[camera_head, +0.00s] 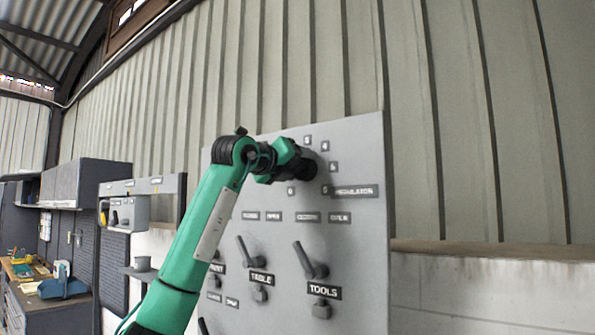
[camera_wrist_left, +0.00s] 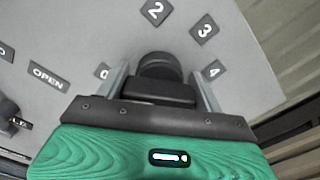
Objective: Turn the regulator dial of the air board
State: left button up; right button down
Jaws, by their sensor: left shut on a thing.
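The regulator dial (camera_wrist_left: 160,68) is a dark round knob on the grey air board (camera_head: 362,150), with small number plates around it. In the wrist view the plates 2 (camera_wrist_left: 156,12), 3 (camera_wrist_left: 204,30) and 4 (camera_wrist_left: 214,70) can be read. My left gripper (camera_head: 303,168) is at the dial in the upper part of the board, its two fingers (camera_wrist_left: 160,85) on either side of the knob, shut on it. In the head view the gripper hides most of the dial. The REGULATOR label (camera_head: 354,191) is below and right of it. My right gripper is not in view.
Below the dial, black lever handles stand out over the TABLE (camera_head: 261,279) and TOOLS (camera_head: 324,291) labels. My left arm crosses the board's left side. A workbench (camera_head: 60,305) stands at the far left. Ribbed wall panels (camera_head: 470,120) rise behind.

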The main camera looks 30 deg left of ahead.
pick_arm(q)
jog(key=shift+n+b, duration=0.35)
jog(key=shift+n, duration=0.75)
jog(key=shift+a, duration=0.1)
jog(key=o, duration=1)
jog(key=shift+s, duration=0.1)
jog(key=shift+s+f+b, duration=0.15)
jog(key=shift+s+b, duration=0.15)
jog(key=shift+s+a+b, duration=0.2)
jog(key=shift+s+b, duration=0.55)
jog(key=shift+s, duration=1.45)
jog(key=shift+s+a+b, duration=0.15)
jog(key=shift+s+b, duration=0.65)
jog(key=shift+s, duration=1.35)
jog(key=shift+s+a+b, duration=0.2)
jog(key=shift+s+b, duration=0.55)
jog(key=shift+s, duration=1.45)
